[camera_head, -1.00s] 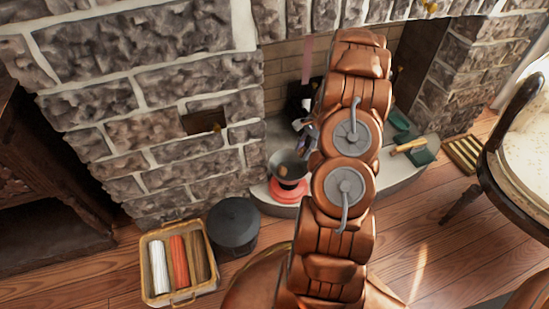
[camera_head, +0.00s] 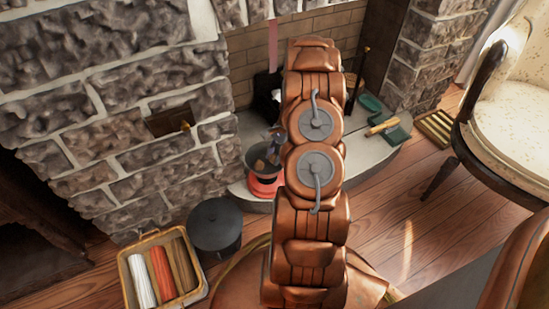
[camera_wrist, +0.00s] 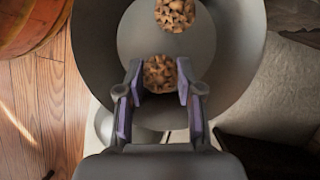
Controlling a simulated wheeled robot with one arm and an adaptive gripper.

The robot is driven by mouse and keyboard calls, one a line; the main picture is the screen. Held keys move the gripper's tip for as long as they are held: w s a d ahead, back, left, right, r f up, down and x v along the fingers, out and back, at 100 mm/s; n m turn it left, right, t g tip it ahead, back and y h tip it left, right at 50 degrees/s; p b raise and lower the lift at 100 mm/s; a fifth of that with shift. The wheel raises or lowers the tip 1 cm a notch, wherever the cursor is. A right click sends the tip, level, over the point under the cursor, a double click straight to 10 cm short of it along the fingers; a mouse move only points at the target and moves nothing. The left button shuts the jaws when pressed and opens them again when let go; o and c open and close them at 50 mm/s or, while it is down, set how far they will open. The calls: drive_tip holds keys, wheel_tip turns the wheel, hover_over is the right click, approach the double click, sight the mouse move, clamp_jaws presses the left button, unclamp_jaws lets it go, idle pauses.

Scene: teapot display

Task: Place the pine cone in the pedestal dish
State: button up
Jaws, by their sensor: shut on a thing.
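The pedestal dish (camera_head: 256,172) is a dark grey bowl above a red-orange base on the pale hearth, partly behind my arm. In the wrist view, the dish (camera_wrist: 93,50) surrounds my gripper's fingertips from above. My gripper (camera_wrist: 158,82) is shut on a brown, scaly pine cone (camera_wrist: 160,73), which shows between its two fingertips over the bowl's inside. Whether the cone touches the bowl cannot be told. A second similar brown, scaly thing (camera_wrist: 175,14) shows in the bowl near the top edge. In the head view, my gripper (camera_head: 273,150) is small and close to the dish.
A black lidded pot (camera_head: 215,225) and a basket (camera_head: 127,283) of rolled cloths stand on the floor at left. A green dustpan (camera_head: 393,133) lies on the hearth at right. A cream chair (camera_head: 510,120) stands at far right. The stone fireplace wall rises behind.

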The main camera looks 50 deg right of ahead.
drive_tip(key=shift+f, duration=0.15)
drive_tip(key=o, duration=0.5)
drive_tip(key=shift+c, duration=0.2)
drive_tip(key=p+v, duration=0.4)
drive_tip(key=v, duration=0.8)
idle(0.4)
